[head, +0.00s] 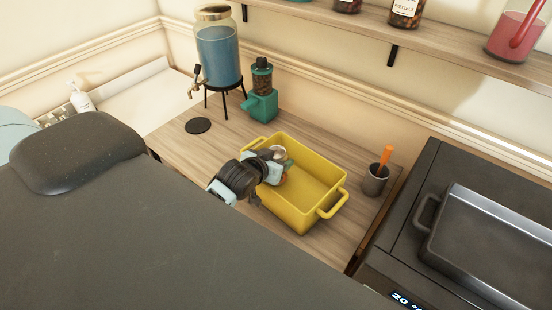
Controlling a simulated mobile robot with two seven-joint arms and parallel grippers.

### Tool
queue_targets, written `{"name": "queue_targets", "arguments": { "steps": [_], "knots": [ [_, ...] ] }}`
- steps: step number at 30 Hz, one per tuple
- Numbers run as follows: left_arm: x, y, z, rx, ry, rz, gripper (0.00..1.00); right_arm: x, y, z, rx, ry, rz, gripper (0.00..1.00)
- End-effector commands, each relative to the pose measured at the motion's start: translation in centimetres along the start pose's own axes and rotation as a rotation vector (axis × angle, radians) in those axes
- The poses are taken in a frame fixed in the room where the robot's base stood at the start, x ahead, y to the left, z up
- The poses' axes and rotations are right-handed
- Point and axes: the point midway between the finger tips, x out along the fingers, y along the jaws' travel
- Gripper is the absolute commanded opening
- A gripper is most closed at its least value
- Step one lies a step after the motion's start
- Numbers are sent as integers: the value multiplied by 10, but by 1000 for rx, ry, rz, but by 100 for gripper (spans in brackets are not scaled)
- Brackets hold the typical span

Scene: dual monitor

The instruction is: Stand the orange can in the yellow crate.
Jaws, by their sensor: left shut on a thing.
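The yellow crate (323,186) stands on the wooden counter, open at the top, with a handle at each end. My left gripper (277,170) reaches over the crate's near left side and is shut on the orange can (284,178). The can is mostly hidden by the gripper; a round silvery top and a little orange show. The can looks roughly upright at the crate's left end. I cannot tell whether it touches the crate's floor. My right gripper is not in view.
A green grinder (262,105) and a blue drink dispenser (218,55) stand behind and left. A black coaster (198,125) lies on the wooden counter (185,150). A grey cup (375,181) with an orange-handled tool stands right of the crate. The crate's right half is empty.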

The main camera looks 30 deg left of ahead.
Motion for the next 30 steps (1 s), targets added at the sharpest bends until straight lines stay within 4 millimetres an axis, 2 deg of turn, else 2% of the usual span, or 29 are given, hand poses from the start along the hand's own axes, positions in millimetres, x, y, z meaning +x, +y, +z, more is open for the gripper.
{"name": "queue_targets", "arguments": {
  "steps": [2,3,8,20,25,30],
  "knots": [
    [1,0,1,0,3,0,25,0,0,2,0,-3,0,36],
    [1,0,2,0,0,0,61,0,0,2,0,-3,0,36],
    [1,0,2,0,0,0,81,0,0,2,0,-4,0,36],
    [-4,0,-1,0,1,0,81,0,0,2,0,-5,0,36],
    [-23,0,1,1,-2,1,81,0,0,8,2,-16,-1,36],
    [-55,0,0,1,0,0,81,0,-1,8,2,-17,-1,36]
  ]
}}
